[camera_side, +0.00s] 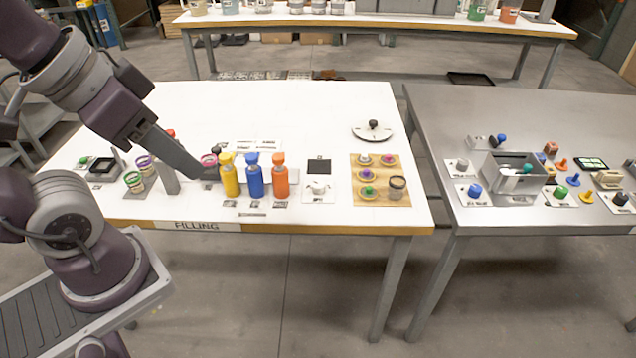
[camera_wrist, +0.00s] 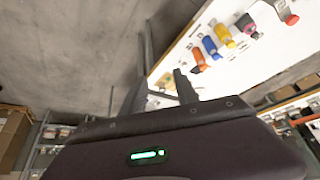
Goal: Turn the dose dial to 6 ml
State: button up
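A white knob (camera_side: 319,187) sits on a small white panel below a dark square on the table; this looks like the dose dial, but its marks and setting are too small to read. A round white disc (camera_side: 373,131) with a black knob stands farther back to its right; I cannot tell whether it carries a scale. My gripper (camera_side: 200,172) hangs over the filling table, left of the yellow bottle and well apart from the white knob. In the wrist view my gripper (camera_wrist: 160,88) has its fingers apart with nothing between them. The white knob is not identifiable there.
Yellow (camera_side: 229,175), blue (camera_side: 253,176) and orange (camera_side: 280,177) bottles stand between my gripper and the white knob. A wooden board (camera_side: 360,192) with small knobs and a jar lies right of it. The back middle of the white table (camera_side: 300,105) is clear.

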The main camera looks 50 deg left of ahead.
jog(key=o, duration=0.3)
jog(key=shift+w+r, duration=0.1)
jog(key=shift+w, duration=0.1)
jog(key=n+g, duration=0.6)
jog(key=n, duration=1.4)
send_over(317, 183)
notch_tip(317, 183, down, 25)
jog(key=shift+r, duration=0.15)
notch_tip(317, 183, down, 6)
jog(key=shift+r, duration=0.1)
jog(key=shift+f, duration=0.6)
grip_shut()
